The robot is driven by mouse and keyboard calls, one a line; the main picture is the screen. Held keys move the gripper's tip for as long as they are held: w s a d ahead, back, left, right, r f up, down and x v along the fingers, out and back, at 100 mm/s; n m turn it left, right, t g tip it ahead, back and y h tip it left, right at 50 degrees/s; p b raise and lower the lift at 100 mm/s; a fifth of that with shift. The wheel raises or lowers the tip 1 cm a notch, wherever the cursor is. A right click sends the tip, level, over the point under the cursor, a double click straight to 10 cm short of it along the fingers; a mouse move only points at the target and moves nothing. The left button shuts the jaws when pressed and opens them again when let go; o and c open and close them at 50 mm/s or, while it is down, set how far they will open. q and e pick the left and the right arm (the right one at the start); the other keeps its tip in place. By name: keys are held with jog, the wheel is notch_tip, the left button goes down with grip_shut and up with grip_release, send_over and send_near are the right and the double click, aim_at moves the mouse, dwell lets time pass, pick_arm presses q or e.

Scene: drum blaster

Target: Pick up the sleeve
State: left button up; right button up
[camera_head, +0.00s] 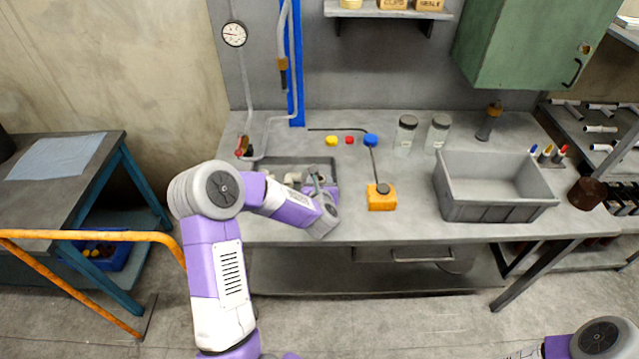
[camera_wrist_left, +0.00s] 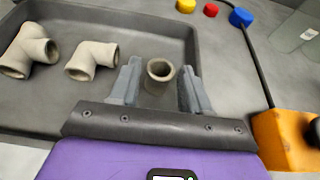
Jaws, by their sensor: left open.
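The sleeve (camera_wrist_left: 160,72), a short pale grey tube, stands in the dark grey tray (camera_wrist_left: 110,12) in the left wrist view, with its round opening visible. My left gripper (camera_wrist_left: 160,82) is open, with one finger on each side of the sleeve. I cannot tell whether the fingers touch it. In the head view the left gripper (camera_head: 318,180) is over the right part of the tray and hides the sleeve. Two other pale pipe fittings, an elbow (camera_wrist_left: 92,60) and a larger tee-like piece (camera_wrist_left: 28,50), lie left of the sleeve. My right gripper is out of view.
An orange block (camera_head: 381,202) with a dark knob stands right of the tray. Yellow (camera_head: 331,140), red (camera_head: 349,140) and blue (camera_head: 370,140) caps are behind. A large grey bin (camera_head: 495,212) and two jars (camera_head: 405,134) are further right. Bench space before the bin is clear.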

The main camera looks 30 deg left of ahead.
pick_arm(q)
grip_shut()
